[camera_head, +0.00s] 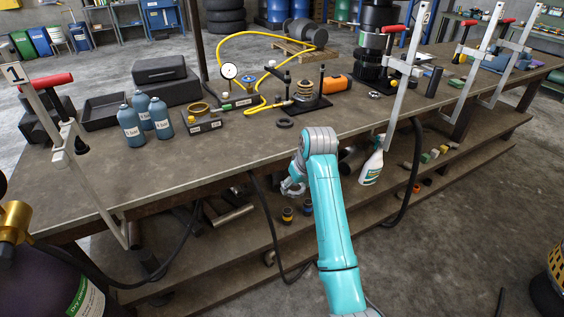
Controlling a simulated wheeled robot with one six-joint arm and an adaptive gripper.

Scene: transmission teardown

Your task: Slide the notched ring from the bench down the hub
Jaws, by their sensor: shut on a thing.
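My gripper (292,188) is small and partly hidden behind my teal arm, in front of the bench's front edge. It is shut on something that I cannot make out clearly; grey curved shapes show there. A dark flat ring (285,123) lies on the bench, a little in front of a fixture. The fixture has a dark base plate (310,106), upright dark posts and a pale stack of rounded parts (304,90) in the middle, which may be the hub. I cannot see notches on any ring at this size. My gripper is apart from the fixture.
A brass ring (199,108) sits on a dark tray (204,127) at the left. Bottles (130,127) stand farther left. A clamp (400,85) rises at right.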

